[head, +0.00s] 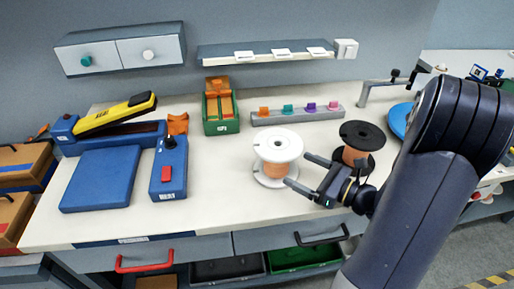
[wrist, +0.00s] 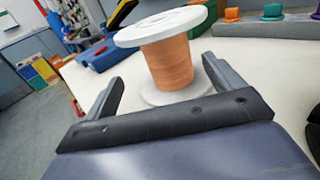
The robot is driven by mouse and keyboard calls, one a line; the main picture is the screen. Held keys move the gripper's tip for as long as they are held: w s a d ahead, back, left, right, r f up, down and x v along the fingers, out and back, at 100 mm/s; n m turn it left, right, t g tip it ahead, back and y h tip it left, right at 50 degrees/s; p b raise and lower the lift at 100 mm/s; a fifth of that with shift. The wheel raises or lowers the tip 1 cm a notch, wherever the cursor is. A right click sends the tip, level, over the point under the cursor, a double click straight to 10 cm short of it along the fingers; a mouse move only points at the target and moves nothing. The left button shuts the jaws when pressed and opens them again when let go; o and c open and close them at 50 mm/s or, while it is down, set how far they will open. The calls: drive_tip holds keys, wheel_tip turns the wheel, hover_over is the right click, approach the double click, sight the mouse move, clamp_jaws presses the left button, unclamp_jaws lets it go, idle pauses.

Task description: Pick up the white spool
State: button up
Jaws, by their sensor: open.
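The white spool (head: 278,146) stands upright on the white worktop, with copper-coloured winding between its two white flanges. My gripper (head: 298,170) is open just to the right of the spool in the head view, with its fingers pointing at it. In the wrist view the spool (wrist: 167,57) stands ahead of my open gripper (wrist: 160,78), between the lines of the two fingers. The fingertips look close to the spool's lower part; I cannot tell whether they touch it. Nothing is held.
A black spool (head: 362,138) with copper winding stands close behind my gripper. A rail with coloured clips (head: 297,115) and a green box (head: 220,108) stand behind. A blue device with a red button (head: 168,165) is at left. The worktop front of the spool is clear.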

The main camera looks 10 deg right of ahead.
sight(272, 152)
drive_tip(key=x, duration=0.5)
drive_tip(key=shift+w, duration=0.15)
drive_tip(key=shift+w+d+p+x, duration=0.15)
drive_tip(key=shift+p+x, duration=0.1)
drive_tip(key=shift+x, duration=1.1)
drive_tip(key=shift+w+d+p+x, duration=0.1)
drive_tip(key=shift+p+x, duration=0.15)
drive_tip(key=shift+x, duration=1.05)
drive_tip(key=shift+c, duration=0.3)
drive_tip(key=c, duration=1.5)
